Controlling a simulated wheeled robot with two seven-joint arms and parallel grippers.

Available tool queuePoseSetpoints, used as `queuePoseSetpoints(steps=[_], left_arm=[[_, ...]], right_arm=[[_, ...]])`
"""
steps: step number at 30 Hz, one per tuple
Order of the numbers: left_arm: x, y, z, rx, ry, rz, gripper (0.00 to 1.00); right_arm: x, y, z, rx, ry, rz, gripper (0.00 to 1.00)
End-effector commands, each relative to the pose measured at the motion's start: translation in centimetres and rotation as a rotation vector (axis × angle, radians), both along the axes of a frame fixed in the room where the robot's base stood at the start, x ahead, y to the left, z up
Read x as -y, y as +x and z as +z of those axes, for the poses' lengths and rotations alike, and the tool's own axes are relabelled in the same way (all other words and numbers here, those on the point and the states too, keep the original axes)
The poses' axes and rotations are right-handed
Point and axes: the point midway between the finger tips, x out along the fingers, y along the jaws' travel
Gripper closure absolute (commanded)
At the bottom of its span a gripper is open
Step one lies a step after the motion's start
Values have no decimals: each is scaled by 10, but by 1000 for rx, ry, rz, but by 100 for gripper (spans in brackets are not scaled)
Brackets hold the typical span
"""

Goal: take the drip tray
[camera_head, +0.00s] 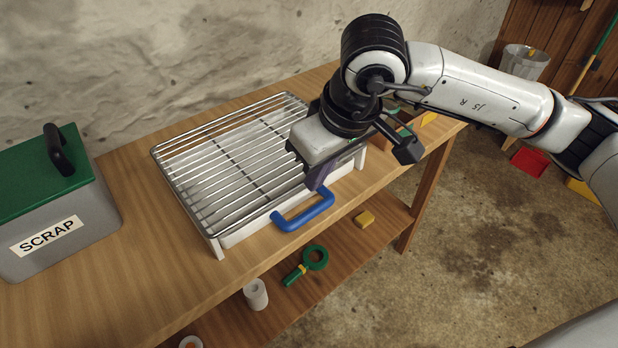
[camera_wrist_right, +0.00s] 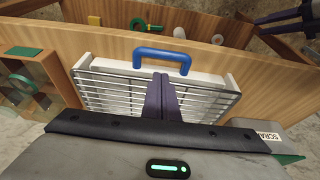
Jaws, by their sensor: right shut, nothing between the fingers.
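The drip tray (camera_head: 243,232) is a shallow white tray under a wire rack (camera_head: 232,160) on the wooden bench. Its blue handle (camera_head: 303,211) sticks out at the front edge. The handle also shows in the right wrist view (camera_wrist_right: 162,54). My right gripper (camera_head: 314,187) points down above the tray's front part, just behind the handle. In the right wrist view its dark purple fingers (camera_wrist_right: 161,76) are together and empty, and do not hold the handle. The gripper hides part of the rack's right side. My left gripper does not show in the head view.
A grey SCRAP bin (camera_head: 60,215) with a green lid stands left of the rack. A lower shelf holds a green ring-shaped tool (camera_head: 314,258), a yellow block (camera_head: 364,218) and a white roll (camera_head: 256,294). Open floor (camera_head: 480,220) lies to the right.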

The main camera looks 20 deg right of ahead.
Motion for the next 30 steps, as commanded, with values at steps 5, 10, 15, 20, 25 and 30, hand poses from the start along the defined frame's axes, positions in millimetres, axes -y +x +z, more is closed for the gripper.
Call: queuePoseSetpoints(steps=[5,10,15,20,25,30], left_arm=[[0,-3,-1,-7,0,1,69],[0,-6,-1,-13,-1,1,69],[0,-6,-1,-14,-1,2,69],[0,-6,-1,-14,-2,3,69],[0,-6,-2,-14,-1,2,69],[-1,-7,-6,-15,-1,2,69]], right_arm=[[-5,9,-34,-7,3,0,100],[-8,18,-60,-7,4,0,100],[-11,23,-76,-5,6,-1,100],[-11,25,-80,-3,6,0,100],[-11,25,-80,-3,6,0,100],[-15,23,-81,-3,7,12,100]])
